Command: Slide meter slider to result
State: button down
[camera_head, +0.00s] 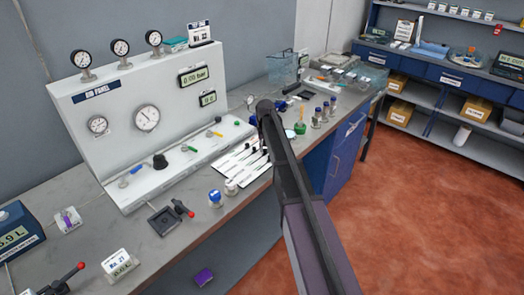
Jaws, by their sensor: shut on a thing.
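My gripper (264,148) is at the right end of these strips, low over the bench and pointing down. It is shut on a small slider there. My own arm covers most of the fingers and the slider, so the slider's exact place on its scale cannot be read. The strip labels are too small to read.
The upright panel (150,100) with gauges and coloured valves stands behind the strips. Small bottles (317,117) and a green flask (300,127) stand close to the right of my arm.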

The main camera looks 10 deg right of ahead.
jog(key=w+d, duration=0.1)
jog(key=d, duration=0.1)
jog(key=w+d, duration=0.1)
jog(key=d, duration=0.1)
jog(key=shift+w, duration=0.35)
jog(key=c, duration=0.5)
grip_release()
jog(key=shift+d, duration=0.1)
jog(key=shift+c, duration=0.2)
